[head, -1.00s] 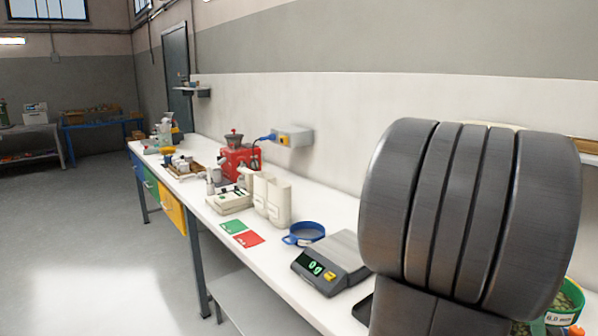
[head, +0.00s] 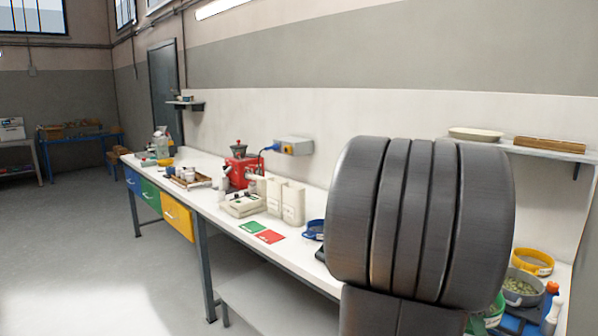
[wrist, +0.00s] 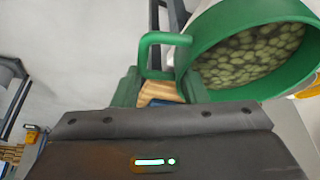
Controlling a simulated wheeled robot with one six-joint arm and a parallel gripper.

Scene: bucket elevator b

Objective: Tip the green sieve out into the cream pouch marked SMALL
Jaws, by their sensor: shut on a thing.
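The green sieve (wrist: 245,38) fills the upper right of the wrist view, tilted in the picture and full of greenish beans or pellets. My gripper (wrist: 160,90) is shut on its handle side, by the green loop (wrist: 165,38). In the head view a green rim (head: 487,318) shows low beside my arm, mostly hidden; I cannot tell if it is the same sieve. Two cream pouches (head: 274,196) (head: 293,203) stand upright on the bench, left of my arm. Their markings are too small to read. My gripper is hidden in the head view.
Green and red cards (head: 262,232) lie before the pouches, and a blue ring (head: 315,229) is right of them. A red mill (head: 239,166) stands farther back. Right of my arm are a grey sieve (head: 522,290), a yellow sieve (head: 533,262) and an orange-capped bottle (head: 552,300).

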